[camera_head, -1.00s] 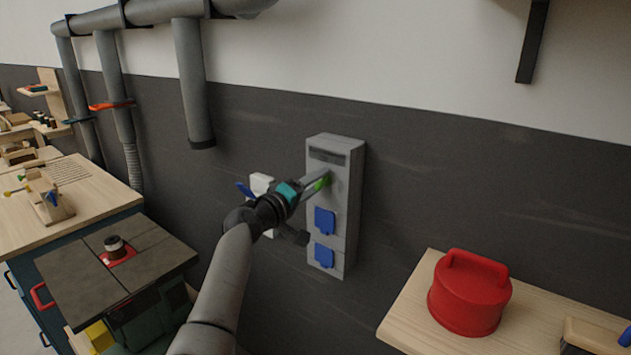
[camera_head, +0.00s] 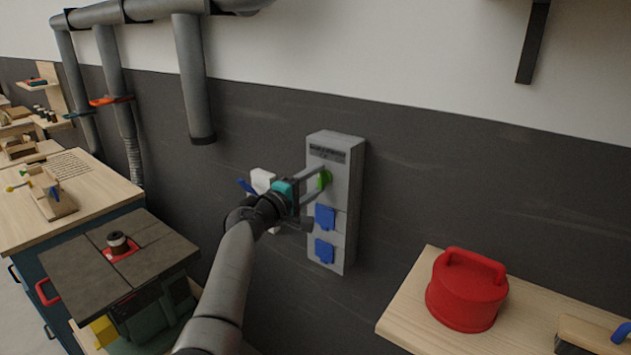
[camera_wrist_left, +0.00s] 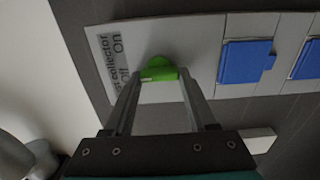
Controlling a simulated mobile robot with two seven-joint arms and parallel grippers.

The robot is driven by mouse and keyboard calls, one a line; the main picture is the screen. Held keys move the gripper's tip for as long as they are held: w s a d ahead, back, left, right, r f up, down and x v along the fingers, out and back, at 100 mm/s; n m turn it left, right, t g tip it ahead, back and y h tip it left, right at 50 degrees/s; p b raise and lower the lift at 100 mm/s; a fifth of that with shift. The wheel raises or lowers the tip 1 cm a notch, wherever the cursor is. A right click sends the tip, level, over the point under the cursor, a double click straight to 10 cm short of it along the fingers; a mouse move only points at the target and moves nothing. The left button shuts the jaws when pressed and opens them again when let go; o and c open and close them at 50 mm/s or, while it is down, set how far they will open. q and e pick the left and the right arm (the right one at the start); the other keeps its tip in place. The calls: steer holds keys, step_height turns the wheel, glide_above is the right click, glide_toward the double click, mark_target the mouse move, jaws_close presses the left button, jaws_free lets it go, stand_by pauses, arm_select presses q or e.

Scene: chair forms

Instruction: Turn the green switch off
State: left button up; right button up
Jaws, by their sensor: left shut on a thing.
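The green switch (camera_head: 325,179) is on the upper part of a grey wall box (camera_head: 346,230), below a dark label strip. In the left wrist view the green switch (camera_wrist_left: 158,70) has a raised grip, beside printed words that include "Off" and "On". My left gripper (camera_head: 320,182) reaches the box from the left. Its two fingers (camera_wrist_left: 160,76) stand on either side of the switch's grip and are shut on it. The fingers partly cover the switch in the head view. My right gripper is not in view.
Two blue socket covers (camera_head: 325,218) sit below the switch. A white wall fitting (camera_head: 262,181) is behind my wrist at the left. A red lidded container (camera_head: 466,292) stands on a wooden shelf (camera_head: 420,312) at the lower right. A machine table (camera_head: 75,278) is at the lower left.

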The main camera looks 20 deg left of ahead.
arm_select(q)
steer(key=o, duration=1.4)
steer(key=shift+c, duration=0.2)
steer(key=v, duration=1.5)
steer(key=shift+s, duration=0.15)
